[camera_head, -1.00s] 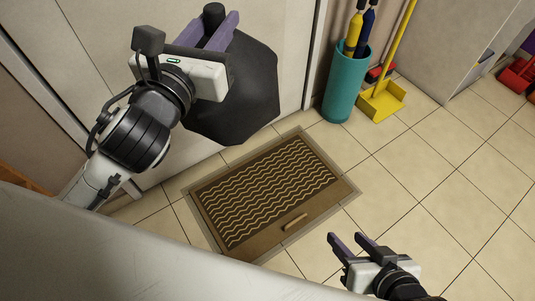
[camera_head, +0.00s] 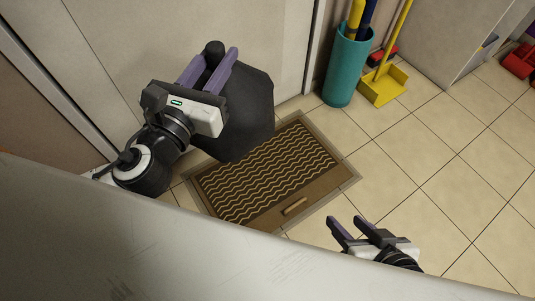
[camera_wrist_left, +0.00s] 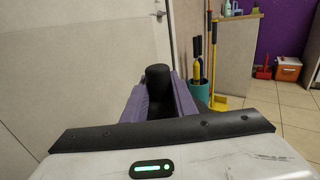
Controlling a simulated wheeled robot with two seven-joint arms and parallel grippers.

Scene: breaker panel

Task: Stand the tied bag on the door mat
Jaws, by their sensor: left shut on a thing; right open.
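The tied bag (camera_head: 248,115) is dark grey, with a rounded knot at its top. My left gripper (camera_head: 209,72) is shut on the bag's knot, which shows between the purple fingers in the left wrist view (camera_wrist_left: 158,85). The bag hangs below and right of the gripper, over the far left part of the door mat in the head view. Whether its base touches anything cannot be told. The brown door mat (camera_head: 322,190) has wavy pale lines and a small tan strip near its front edge. My right gripper (camera_head: 353,230) is open and empty, right of the mat's near corner.
A teal bin (camera_head: 346,72) with umbrellas stands beyond the mat, beside a yellow dustpan (camera_head: 382,85). A pale door (camera_head: 270,40) is behind the bag. A grey-white surface (camera_head: 200,250) fills the near foreground.

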